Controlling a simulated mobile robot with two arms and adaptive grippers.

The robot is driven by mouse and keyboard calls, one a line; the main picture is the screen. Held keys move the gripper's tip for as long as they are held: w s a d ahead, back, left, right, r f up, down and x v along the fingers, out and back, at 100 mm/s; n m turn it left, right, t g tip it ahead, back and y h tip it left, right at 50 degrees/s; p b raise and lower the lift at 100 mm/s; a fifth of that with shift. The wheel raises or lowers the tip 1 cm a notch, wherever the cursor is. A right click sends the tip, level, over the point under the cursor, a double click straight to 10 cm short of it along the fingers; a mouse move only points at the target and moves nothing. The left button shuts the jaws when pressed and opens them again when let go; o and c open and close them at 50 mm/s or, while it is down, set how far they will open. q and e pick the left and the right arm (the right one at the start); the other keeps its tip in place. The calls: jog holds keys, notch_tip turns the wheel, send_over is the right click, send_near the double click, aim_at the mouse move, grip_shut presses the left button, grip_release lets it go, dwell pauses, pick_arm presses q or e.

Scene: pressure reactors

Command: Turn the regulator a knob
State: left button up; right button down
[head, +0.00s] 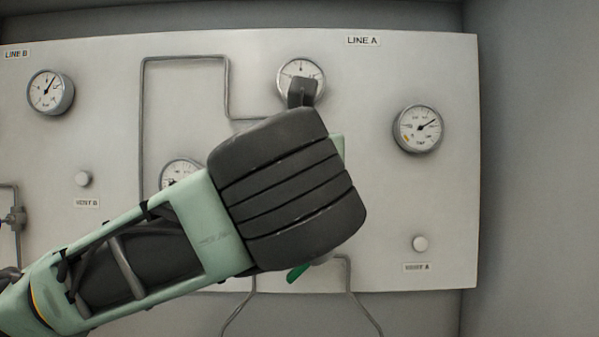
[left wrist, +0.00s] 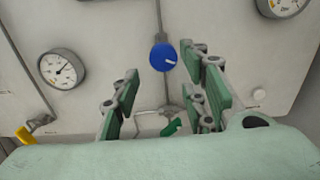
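A round blue knob (left wrist: 163,57) with a white mark stands on the panel in the left wrist view. I take it for the regulator A knob, though no label shows beside it. My left gripper (left wrist: 166,72) is open, its green-padded fingers spread on either side of the knob in that view. The knob appears beyond the fingertips; the exact gap is hard to tell. In the head view my left arm comes in from the left and its dark wrist (head: 288,190) covers the middle of the panel, hiding the knob. My right gripper is not in view.
The pale panel (head: 385,210) carries a top gauge (head: 300,70), a right gauge (head: 418,128), a partly covered gauge (head: 178,172) and a vent A button (head: 420,243). A green handle (head: 298,272) is below my wrist. A yellow handle (left wrist: 28,132) shows at lower left.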

pick_arm(q)
jog(key=w+p, duration=0.3)
jog(key=w, duration=0.4)
jog(key=shift+w+a+p, duration=0.1)
jog(key=shift+w+p, duration=0.2)
jog(key=shift+p, duration=0.05)
jog(key=shift+c, duration=0.5)
jog(key=c, duration=0.9)
jog(key=shift+f+b, duration=0.1)
jog(key=shift+b, duration=0.2)
